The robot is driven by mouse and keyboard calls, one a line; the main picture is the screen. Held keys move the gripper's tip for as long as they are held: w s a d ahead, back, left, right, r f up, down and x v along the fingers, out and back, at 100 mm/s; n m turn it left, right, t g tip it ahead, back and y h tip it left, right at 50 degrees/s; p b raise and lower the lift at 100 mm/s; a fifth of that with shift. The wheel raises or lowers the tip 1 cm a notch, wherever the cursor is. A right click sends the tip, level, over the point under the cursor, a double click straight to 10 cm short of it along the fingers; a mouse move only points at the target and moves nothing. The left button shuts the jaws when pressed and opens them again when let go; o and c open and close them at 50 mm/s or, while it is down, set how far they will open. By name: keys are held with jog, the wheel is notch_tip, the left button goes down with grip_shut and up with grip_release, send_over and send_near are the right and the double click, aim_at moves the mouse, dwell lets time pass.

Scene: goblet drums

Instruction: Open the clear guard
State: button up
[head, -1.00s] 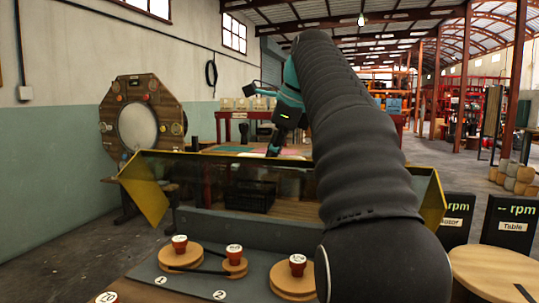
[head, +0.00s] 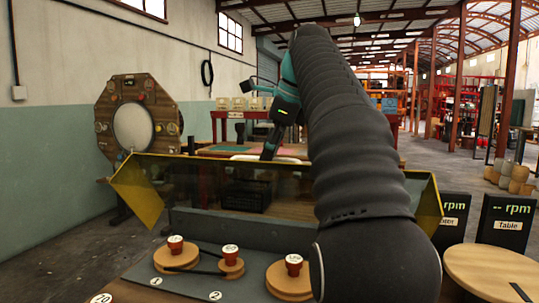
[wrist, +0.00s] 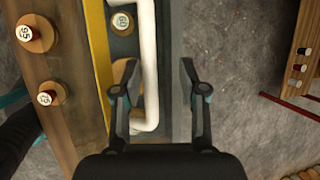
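The clear guard (head: 205,180) is a dark-tinted see-through panel with yellow end plates, standing across the bench behind the pulleys. A white bar handle (wrist: 149,60) runs lengthwise in the wrist view, beside a yellow strip. My gripper (wrist: 156,78) is open, with one finger on each side of the handle's line. The left finger is close to the bar; a gap shows between the bar and the right finger. Contact cannot be told. In the head view my gripper (head: 268,153) is above the guard's far top edge, partly hidden by my arm.
Wooden pulleys with red-and-white knobs (head: 230,255) sit on the grey panel in front. A black crate (head: 246,195) shows through the guard. Two black rpm displays (head: 506,218) stand at right. An octagonal board (head: 136,124) stands at left.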

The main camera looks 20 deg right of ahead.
jog(key=shift+v, duration=1)
jog(key=s+d, duration=0.1)
jog(key=s, duration=0.2)
jog(key=s+d, duration=0.2)
jog(key=s, duration=0.2)
jog(key=s+d, duration=0.2)
jog(key=s, duration=0.2)
jog(key=shift+f, duration=0.1)
